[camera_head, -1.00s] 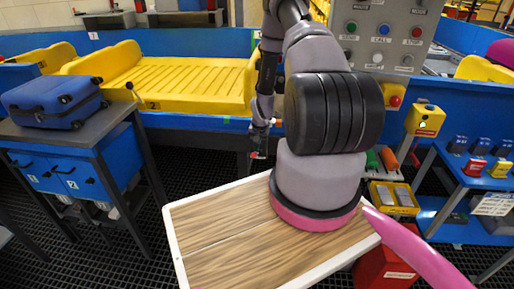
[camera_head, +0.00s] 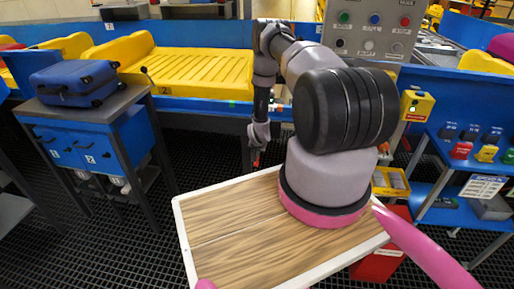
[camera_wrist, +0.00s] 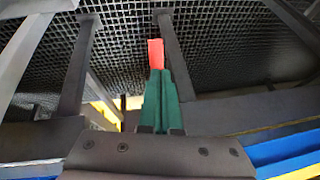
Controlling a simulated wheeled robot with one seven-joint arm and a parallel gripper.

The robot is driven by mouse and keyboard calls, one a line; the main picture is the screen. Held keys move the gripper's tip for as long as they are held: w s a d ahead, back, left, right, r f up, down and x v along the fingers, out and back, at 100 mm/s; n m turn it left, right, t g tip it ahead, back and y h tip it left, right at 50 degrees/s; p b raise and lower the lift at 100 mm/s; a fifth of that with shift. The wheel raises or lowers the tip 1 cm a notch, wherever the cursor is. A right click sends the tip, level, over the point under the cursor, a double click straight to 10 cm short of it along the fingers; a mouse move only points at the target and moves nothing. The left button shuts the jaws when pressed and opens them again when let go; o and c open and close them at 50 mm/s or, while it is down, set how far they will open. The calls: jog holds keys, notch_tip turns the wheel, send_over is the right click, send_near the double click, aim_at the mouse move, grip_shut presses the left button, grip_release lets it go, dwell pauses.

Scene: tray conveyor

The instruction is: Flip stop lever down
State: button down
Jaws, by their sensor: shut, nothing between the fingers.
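A thin lever with a black knob (camera_head: 145,70) stands at the front edge of the yellow-tray conveyor, right of the blue suitcase; I take it for the stop lever, though no label shows. It looks raised. My gripper (camera_head: 256,160) hangs pointing down in front of the conveyor's blue side, to the right of the lever and lower in the picture, well apart from it. In the wrist view my gripper's green fingers with a red tip (camera_wrist: 155,56) are together and empty, over dark floor grating. The lever cannot be made out in the wrist view.
The blue suitcase (camera_head: 75,83) lies on a grey-topped table (camera_head: 100,108) at the left. A yellow tray (camera_head: 200,70) sits on the conveyor. A control panel (camera_head: 370,35) with coloured buttons stands behind my arm. A blue shelf unit (camera_head: 465,200) is at the right. Dark grating floor lies between.

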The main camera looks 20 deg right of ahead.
aim_at(257, 164)
jog(key=f, duration=0.4)
jog(key=w+f, duration=0.1)
jog(key=f, duration=0.1)
jog(key=shift+d+f, duration=0.1)
jog(key=shift+d, duration=0.3)
jog(key=shift+f, duration=0.15)
jog(key=shift+d+f, duration=0.1)
